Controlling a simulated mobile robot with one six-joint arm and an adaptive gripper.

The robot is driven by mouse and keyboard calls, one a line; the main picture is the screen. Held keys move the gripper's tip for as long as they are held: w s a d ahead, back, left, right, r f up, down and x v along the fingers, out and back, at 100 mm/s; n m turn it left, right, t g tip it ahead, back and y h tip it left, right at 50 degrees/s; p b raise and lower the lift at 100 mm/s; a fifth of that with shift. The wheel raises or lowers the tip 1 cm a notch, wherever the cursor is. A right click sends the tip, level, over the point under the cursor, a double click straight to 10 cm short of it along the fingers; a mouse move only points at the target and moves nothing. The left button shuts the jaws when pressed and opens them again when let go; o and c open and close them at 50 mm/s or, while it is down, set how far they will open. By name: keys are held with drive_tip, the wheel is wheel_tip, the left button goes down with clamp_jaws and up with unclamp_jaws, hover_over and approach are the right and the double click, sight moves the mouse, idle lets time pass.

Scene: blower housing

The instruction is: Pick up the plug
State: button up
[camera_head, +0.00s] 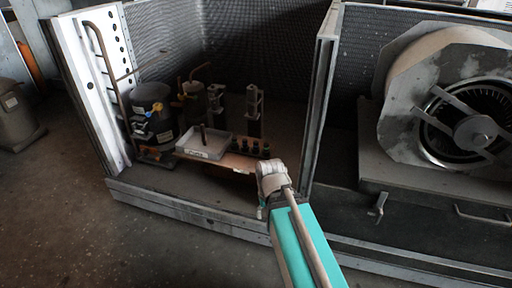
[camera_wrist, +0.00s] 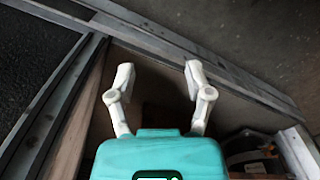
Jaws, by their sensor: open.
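A small dark upright peg (camera_head: 203,135), possibly the plug, stands at a shallow white tray (camera_head: 208,154) with a label on its front. Several short dark pieces stand in a row on the copper-coloured board (camera_head: 238,162) to the right of the tray; I cannot tell whether they are plugs. My gripper (camera_head: 270,172) is in front of the board's right end, to the right of the tray and apart from the peg. In the wrist view my gripper (camera_wrist: 159,72) has its two pale fingers spread, with nothing between them. No plug is recognisable in the wrist view.
The housing's metal post (camera_head: 319,105) stands just right of my gripper, and its low front rail (camera_head: 185,205) runs below. A black compressor (camera_head: 152,112) with pipes stands left of the tray. A round blower (camera_head: 465,115) fills the right bay. The floor in front is clear.

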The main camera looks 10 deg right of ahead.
sight(256, 142)
drive_tip(key=w+d+r+n+p, duration=0.1)
drive_tip(key=w+r+n+p, duration=1.1)
drive_tip(key=w+r+p, duration=1.2)
drive_tip(key=shift+w, duration=0.6)
wheel_tip(256, 142, down, 8)
drive_tip(key=b, duration=0.8)
drive_tip(key=shift+f+b, duration=0.25)
drive_tip(key=shift+b, duration=0.1)
drive_tip(key=shift+f, duration=0.15)
drive_tip(key=shift+d+f+b, duration=0.2)
drive_tip(key=shift+f+b, duration=2.3)
drive_tip(key=shift+b, duration=0.1)
drive_tip(key=c, duration=0.9)
